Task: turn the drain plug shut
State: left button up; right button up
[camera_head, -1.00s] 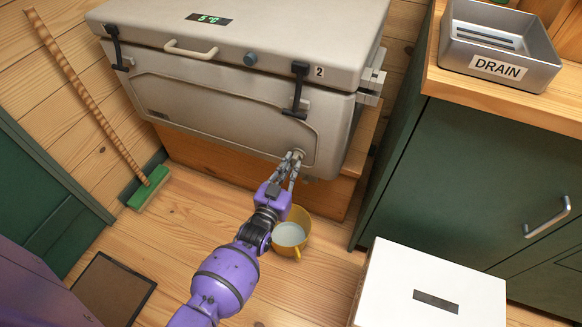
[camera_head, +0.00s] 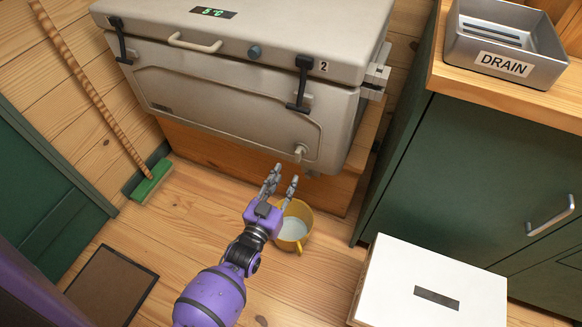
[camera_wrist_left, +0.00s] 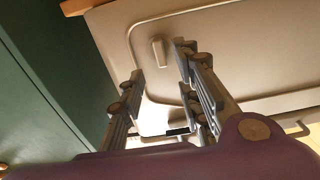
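The drain plug (camera_head: 299,151) is a small pale knob low on the right of the grey cooler's front (camera_head: 225,110). It also shows in the left wrist view (camera_wrist_left: 158,52), as a short, elongated knob beyond my fingers. My left gripper (camera_head: 284,176) is open and empty, in front of and below the plug, apart from it. Its two spread fingers also show in the left wrist view (camera_wrist_left: 160,62). Whether the plug is fully shut I cannot tell. My right gripper is not in view.
A yellow bucket (camera_head: 305,213) with pale liquid in it stands on the floor below the plug, beside my left gripper. A white box (camera_head: 430,275) and a green cabinet (camera_head: 470,180) stand right. A grey DRAIN tray (camera_head: 515,68) sits on the counter. A broom (camera_head: 150,182) leans left.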

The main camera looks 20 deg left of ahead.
pick_arm(q)
jog(key=shift+s, duration=2.35)
